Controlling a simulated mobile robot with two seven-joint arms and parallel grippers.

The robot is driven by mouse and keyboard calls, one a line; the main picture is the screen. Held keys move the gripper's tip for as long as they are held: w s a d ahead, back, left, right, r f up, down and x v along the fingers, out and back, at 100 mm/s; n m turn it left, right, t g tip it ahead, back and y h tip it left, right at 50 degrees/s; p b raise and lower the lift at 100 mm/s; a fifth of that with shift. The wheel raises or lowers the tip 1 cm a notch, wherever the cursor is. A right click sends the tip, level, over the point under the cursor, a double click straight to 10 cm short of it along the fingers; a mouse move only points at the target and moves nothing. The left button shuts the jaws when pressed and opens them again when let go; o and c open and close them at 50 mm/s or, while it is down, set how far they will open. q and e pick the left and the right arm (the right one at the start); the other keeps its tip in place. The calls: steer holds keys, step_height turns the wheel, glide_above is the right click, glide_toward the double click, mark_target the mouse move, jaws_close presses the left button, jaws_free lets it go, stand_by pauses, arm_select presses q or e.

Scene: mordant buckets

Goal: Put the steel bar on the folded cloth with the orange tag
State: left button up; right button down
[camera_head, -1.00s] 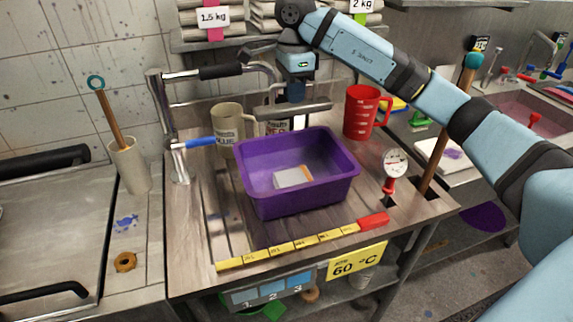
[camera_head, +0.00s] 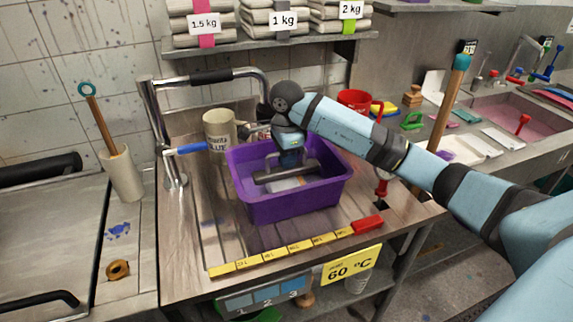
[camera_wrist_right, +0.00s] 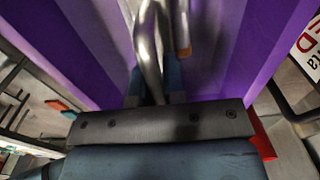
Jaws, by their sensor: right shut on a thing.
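My right gripper (camera_head: 289,156) reaches down into the tub from above and is shut on the bar. In the right wrist view, curved shiny steel (camera_wrist_right: 150,50) sits between the gripper's blue fingers (camera_wrist_right: 153,85). A small orange patch (camera_wrist_right: 184,52) shows beside it. My left gripper is not in view.
The tub's purple walls stand close around my right gripper. A beige mug (camera_head: 220,132) stands behind left and a red jug (camera_head: 358,100) behind right. A yellow strip (camera_head: 288,250) runs along the front counter edge. Weight-labelled folded cloths (camera_head: 275,18) fill the shelf above.

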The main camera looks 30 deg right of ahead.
step_height(320, 180, down, 2)
steer(key=shift+f, duration=0.1)
steer(key=shift+f, duration=0.2)
steer(key=c, duration=1.2)
jaws_free()
steer(key=shift+o, duration=0.2)
